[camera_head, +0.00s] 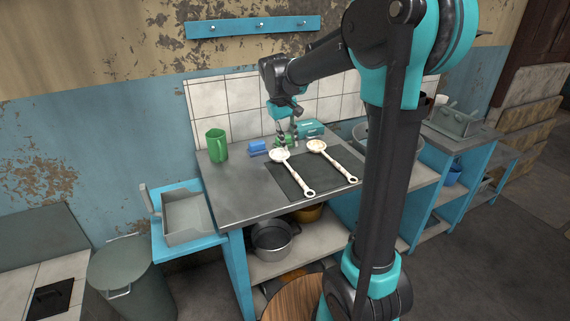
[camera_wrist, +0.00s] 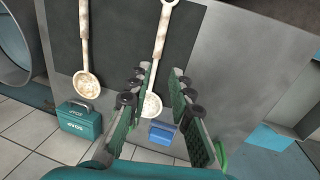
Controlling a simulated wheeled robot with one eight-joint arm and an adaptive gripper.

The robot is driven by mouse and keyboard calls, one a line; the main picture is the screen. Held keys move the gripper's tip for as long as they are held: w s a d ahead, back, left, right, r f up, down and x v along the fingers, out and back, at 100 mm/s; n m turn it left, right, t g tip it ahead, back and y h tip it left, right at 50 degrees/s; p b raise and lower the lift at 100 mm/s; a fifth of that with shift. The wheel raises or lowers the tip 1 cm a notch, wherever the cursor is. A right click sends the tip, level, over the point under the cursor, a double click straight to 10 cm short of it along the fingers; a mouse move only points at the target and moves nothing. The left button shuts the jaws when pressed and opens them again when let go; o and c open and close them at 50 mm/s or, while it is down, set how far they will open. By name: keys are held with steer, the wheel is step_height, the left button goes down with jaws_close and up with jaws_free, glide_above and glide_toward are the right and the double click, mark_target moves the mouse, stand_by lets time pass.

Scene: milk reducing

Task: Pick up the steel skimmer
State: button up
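Two long-handled, pale, speckled utensils with round heads lie side by side on a dark mat (camera_head: 293,181) on the metal table. I cannot tell from their look which is the steel skimmer. In the head view, the left utensil (camera_head: 295,175) has its head towards the wall, and the right utensil (camera_head: 332,162) lies parallel to it. My gripper (camera_head: 288,143) is by the left utensil's head. In the wrist view my gripper (camera_wrist: 161,77) is open, with the left utensil (camera_wrist: 160,45) showing between its fingers. The right utensil (camera_wrist: 85,50) shows to the left there.
A large metal basin (camera_head: 372,135) is to the right. The table's front left is clear.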

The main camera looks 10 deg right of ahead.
mark_target(297, 175)
steer(key=d+f, duration=0.1)
steer(key=f, duration=0.4)
steer(key=d+f, duration=0.1)
steer(key=f, duration=0.4)
steer(key=w+d+f, duration=0.1)
steer(key=f, duration=0.3)
steer(key=shift+f, duration=0.4)
jaws_close()
